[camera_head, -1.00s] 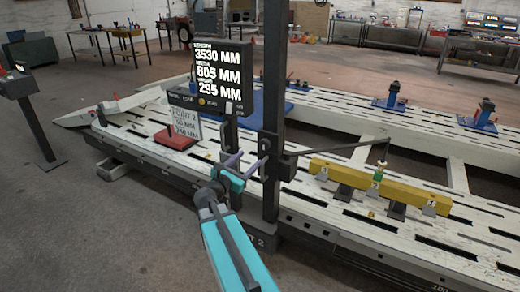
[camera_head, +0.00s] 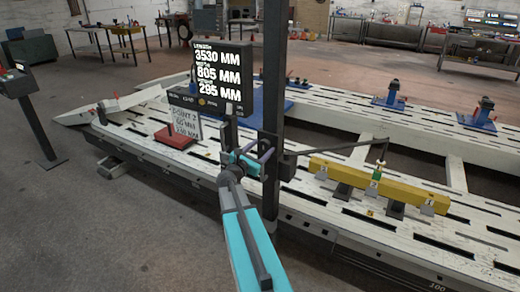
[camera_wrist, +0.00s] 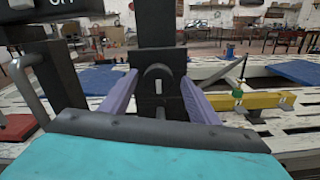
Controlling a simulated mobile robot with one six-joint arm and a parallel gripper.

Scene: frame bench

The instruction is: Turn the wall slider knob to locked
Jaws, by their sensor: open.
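The dark upright post (camera_head: 272,75) carries a dark slider block, seen close in the wrist view (camera_wrist: 170,60). A small dark knob (camera_wrist: 158,75) with a rounded top sits on the block's near face. My gripper (camera_wrist: 158,88) is open, with its purple fingers to the left and right of the knob. Visible gaps separate the fingers from the knob, and I cannot tell how deep it sits between them. In the head view my gripper (camera_head: 254,157) is just left of the post, and the knob is hard to make out. No lock marking is readable.
A screen (camera_head: 220,78) showing measurements stands left of the post. A thin arm (camera_head: 335,149) reaches right from the slider to a pointer above a yellow bar (camera_head: 400,191).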

